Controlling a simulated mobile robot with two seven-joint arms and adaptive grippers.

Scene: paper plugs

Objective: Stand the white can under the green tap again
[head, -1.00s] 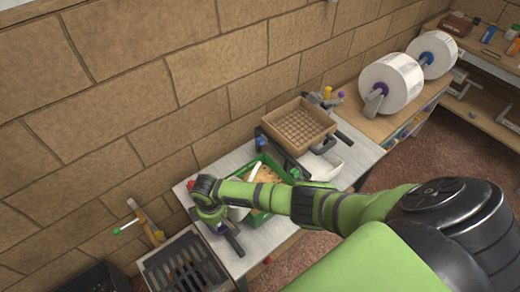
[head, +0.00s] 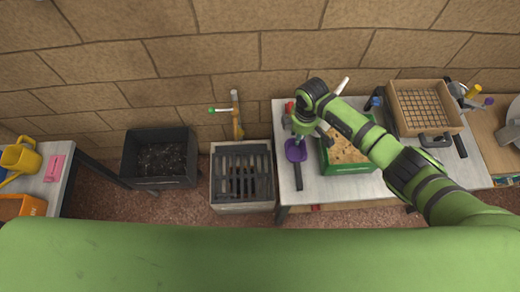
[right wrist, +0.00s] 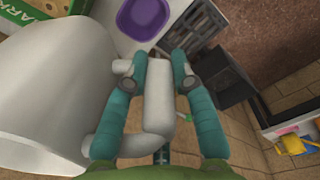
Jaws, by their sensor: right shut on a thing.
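My right gripper (right wrist: 160,85) is shut on the handle of the white can (right wrist: 45,110), a large pale body at the left of the right wrist view. In the head view, my right gripper (head: 303,125) is over the left end of the white table, and my arm hides most or all of the can there. The green tap (head: 222,109) has a green lever and a brass pipe at the wall, left of the table. A slatted grate (head: 242,172) on a pale box lies below the tap. My left gripper is not in view.
A brown tray (head: 423,105) stands at the right. A black bin (head: 158,157) is left of the grate. A yellow can (head: 20,157) is at far left.

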